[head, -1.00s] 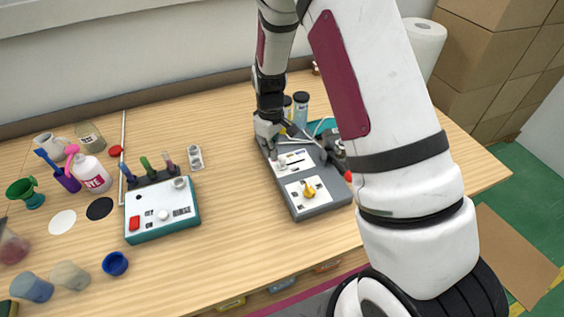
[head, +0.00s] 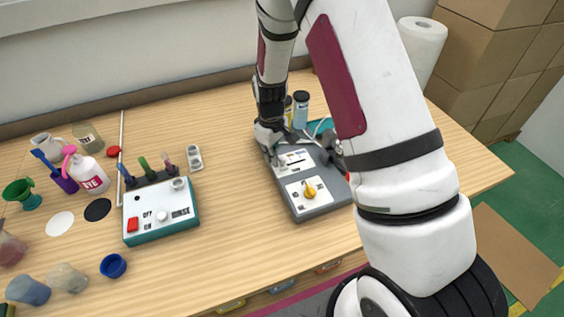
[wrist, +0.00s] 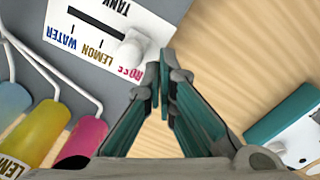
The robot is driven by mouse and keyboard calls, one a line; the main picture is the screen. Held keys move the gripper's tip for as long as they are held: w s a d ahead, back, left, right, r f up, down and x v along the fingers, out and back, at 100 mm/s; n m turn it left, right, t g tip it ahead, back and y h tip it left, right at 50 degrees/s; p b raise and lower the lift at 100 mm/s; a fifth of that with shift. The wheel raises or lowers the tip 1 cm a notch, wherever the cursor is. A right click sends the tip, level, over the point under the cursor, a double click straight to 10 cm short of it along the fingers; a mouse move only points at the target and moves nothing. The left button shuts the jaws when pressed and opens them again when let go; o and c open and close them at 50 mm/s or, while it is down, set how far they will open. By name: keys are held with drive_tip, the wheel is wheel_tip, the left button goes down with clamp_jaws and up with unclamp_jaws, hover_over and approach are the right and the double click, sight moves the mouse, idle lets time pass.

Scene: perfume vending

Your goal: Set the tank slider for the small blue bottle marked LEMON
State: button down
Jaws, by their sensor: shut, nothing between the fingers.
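The tank slider (wrist: 98,25) is a black slot on a white panel marked TANK, with the labels WATER, LEMON and ROSE, upside down in the wrist view. Its white knob (wrist: 131,48) is at the ROSE end. My gripper (wrist: 160,88) is shut and empty, its fingertips beside the knob; I cannot tell whether they touch it. In the head view the grey machine (head: 322,208) is partly hidden by my arm. I cannot make out a small blue bottle marked LEMON.
Blue, yellow and pink containers (wrist: 84,138) with white tubes stand beside the machine. A yellow knob (head: 309,190) is on its front panel. A teal-sided RINSE box (head: 163,228) stands to the left. Bare wood lies between the box and the machine.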

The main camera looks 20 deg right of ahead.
sight(281, 158)
drive_tip(key=shift+f, duration=0.95)
drive_tip(key=shift+f+b, duration=0.35)
drive_tip(key=shift+f, duration=0.3)
drive_tip(key=shift+r, duration=0.25)
drive_tip(key=shift+d, duration=1.7)
drive_tip(key=shift+a, duration=0.65)
drive_tip(key=shift+r+p, duration=0.95)
drive_tip(key=shift+r, duration=3.05)
